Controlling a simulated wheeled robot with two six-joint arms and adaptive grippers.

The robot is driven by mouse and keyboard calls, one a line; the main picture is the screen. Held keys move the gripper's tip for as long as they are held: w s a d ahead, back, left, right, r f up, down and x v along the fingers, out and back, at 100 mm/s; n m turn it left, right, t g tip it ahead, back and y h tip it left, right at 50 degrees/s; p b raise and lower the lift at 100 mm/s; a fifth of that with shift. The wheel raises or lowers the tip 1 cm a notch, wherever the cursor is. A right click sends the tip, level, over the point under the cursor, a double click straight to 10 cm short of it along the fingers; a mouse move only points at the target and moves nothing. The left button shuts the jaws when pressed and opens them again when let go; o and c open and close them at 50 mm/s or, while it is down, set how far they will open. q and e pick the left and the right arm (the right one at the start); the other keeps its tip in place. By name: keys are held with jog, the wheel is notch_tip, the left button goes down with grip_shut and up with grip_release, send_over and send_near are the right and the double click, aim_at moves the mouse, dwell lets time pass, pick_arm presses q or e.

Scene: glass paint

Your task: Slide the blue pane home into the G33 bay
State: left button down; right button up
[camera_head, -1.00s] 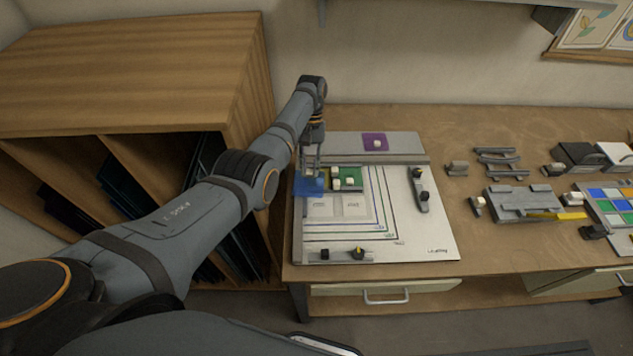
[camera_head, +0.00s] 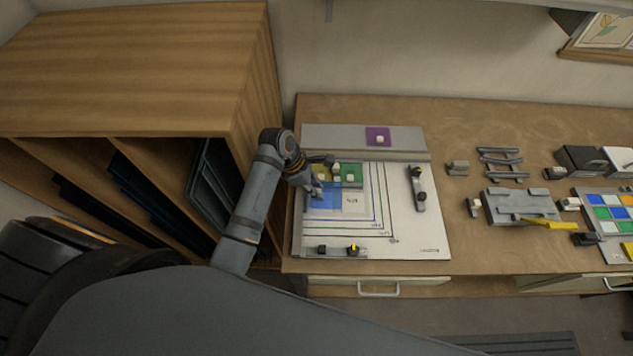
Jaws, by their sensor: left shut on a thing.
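The blue pane (camera_head: 325,203) lies over the lower-left bay of the white layout board, below the yellow pane (camera_head: 321,169) and the green pane (camera_head: 352,182). The labelled bay (camera_head: 354,203) to its right is empty. The label under the blue pane is hidden, and I cannot tell whether the pane is fully seated. My left gripper (camera_head: 316,191) is shut on the blue pane at its upper part; the fingers are small and partly hidden by the wrist. My right gripper is not in view.
A purple pane (camera_head: 378,133) lies on the grey strip behind the board (camera_head: 418,233). A wooden rack (camera_head: 150,60) stands close on the left. Fixtures and a colour tray (camera_head: 598,190) lie on the right.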

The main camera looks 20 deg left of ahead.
pick_arm(q)
jog(key=shift+f, duration=0.15)
jog(key=shift+f, duration=2.7)
jog(key=shift+w+a, duration=0.35)
jog(key=shift+a, duration=0.25)
jog(key=shift+w+a, duration=0.3)
jog(key=shift+a, duration=0.3)
dwell(0.9)
jog(key=c, duration=1.1)
grip_release()
jog(key=shift+c, duration=0.2)
notch_tip(320, 180, up, 7)
